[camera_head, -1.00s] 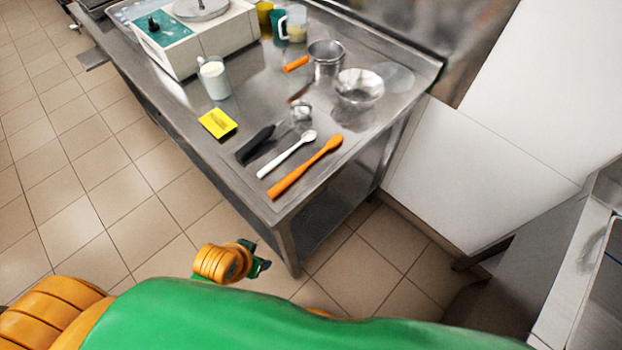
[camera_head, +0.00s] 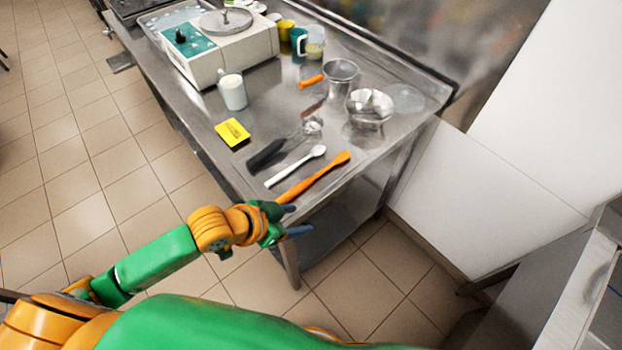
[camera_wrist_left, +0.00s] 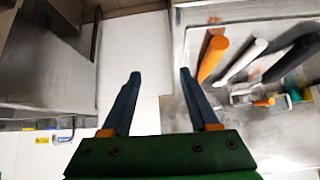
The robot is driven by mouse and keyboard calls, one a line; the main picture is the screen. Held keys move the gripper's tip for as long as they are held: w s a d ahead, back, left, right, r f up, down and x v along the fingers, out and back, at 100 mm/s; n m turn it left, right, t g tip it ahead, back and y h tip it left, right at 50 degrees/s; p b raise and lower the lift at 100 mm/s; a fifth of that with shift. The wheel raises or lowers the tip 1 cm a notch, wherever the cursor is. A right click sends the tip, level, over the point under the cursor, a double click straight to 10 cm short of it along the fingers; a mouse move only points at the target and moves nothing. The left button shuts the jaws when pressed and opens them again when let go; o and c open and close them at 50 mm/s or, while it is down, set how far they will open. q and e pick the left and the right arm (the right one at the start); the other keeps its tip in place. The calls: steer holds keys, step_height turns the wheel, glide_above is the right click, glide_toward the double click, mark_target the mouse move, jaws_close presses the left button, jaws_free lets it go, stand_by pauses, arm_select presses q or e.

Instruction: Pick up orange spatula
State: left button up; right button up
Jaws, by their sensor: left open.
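The orange spatula (camera_head: 316,177) lies flat on the steel table near its front corner, with its handle end toward that corner. In the wrist view the orange spatula (camera_wrist_left: 213,58) shows just right of my fingers. My left gripper (camera_head: 293,220) is at the table's front edge, beside the spatula's handle end, and overlaps that end in the head view. Its two dark fingers are apart and empty, as the wrist view (camera_wrist_left: 159,75) also shows. I cannot tell the gripper's exact height against the tabletop. My right gripper is not in view.
A white spoon-shaped utensil (camera_head: 296,167) and a dark-handled tool (camera_head: 267,155) lie beside the spatula. A yellow pad (camera_head: 232,132), a white cup (camera_head: 232,92), a metal bowl (camera_head: 370,107) and a steel cup (camera_head: 340,76) stand farther back. A white machine (camera_head: 225,50) is behind.

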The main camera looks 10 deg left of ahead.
arm_select(q)
glide_toward(295, 189)
steer(key=shift+w+f+n+t, duration=0.15)
steer(key=shift+w+f, duration=0.05)
steer(key=shift+f, duration=0.3)
steer(key=shift+w+f+n+t, duration=0.15)
steer(key=shift+w+f, duration=0.05)
steer(key=shift+f, duration=0.25)
steer(key=x, duration=0.3)
steer(key=p+x, duration=0.1)
steer(key=x, duration=0.3)
steer(key=shift+s+d+r, duration=0.15)
steer(key=shift+d+r, duration=0.05)
steer(key=shift+d, duration=0.2)
steer(key=shift+s, duration=0.1)
jaws_close()
